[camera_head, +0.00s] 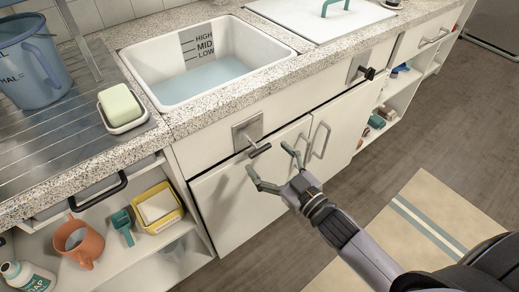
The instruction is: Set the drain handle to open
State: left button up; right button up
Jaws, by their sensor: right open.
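Two lever handles on square metal plates sit on the white front below the counter. The nearer lever handle (254,144) has a dark grip and points down to the right. The farther lever handle (367,72) has a dark end and sticks out to the right. No label shows which is the drain handle. My right gripper (267,159) is open and empty, its fingers spread just below the nearer handle's grip in the picture; I cannot tell whether they touch it. The white tub (215,62) above holds bluish water, with LOW, MID and HIGH marks. My left gripper is out of view.
Cabinet doors with bar pulls (320,140) are close beside my right gripper. A blue bucket (30,60) and a green soap bar (119,104) stand on the left drainboard. The floor at right is clear except for a mat (410,235).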

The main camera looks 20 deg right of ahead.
aim_at(260, 149)
jog(key=shift+x, duration=2.2)
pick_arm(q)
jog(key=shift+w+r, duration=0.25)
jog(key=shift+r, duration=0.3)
pick_arm(e)
jog(key=shift+c, duration=0.5)
jog(key=c, duration=1.5)
jog(key=shift+s, duration=0.1)
jog(key=p+v, duration=0.1)
jog(key=v, duration=0.2)
jog(key=shift+s+d, duration=0.1)
jog(key=shift+s, duration=0.15)
jog(key=shift+f, duration=0.1)
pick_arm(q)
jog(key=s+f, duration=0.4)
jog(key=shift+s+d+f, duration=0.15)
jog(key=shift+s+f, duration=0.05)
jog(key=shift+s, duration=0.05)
